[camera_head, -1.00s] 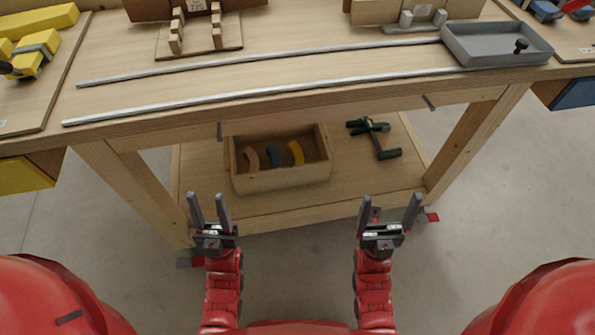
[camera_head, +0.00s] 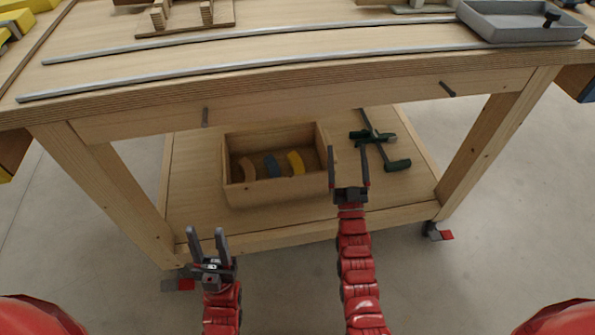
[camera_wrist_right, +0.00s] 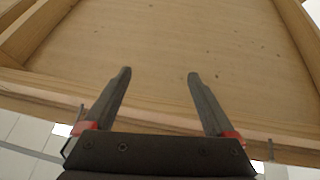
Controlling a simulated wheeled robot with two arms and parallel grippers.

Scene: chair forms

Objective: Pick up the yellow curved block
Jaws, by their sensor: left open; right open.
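The yellow curved block (camera_head: 295,163) lies in an open wooden box (camera_head: 262,193) on the lower shelf of the workbench. It is the rightmost of three curved blocks there. My right gripper (camera_head: 348,150) is open and empty, at the right side of the box and apart from the block. In the right wrist view its two fingers (camera_wrist_right: 159,75) point over bare shelf wood, with the block out of view. My left gripper (camera_head: 206,232) is open and empty, low in front of the bench, left of the box.
A blue curved block (camera_head: 271,166) and a brown curved block (camera_head: 248,169) share the box. A green and dark clamp (camera_head: 380,145) lies on the shelf to the right. The benchtop (camera_head: 270,75) overhangs the shelf (camera_head: 195,190), and bench legs (camera_head: 490,135) flank it.

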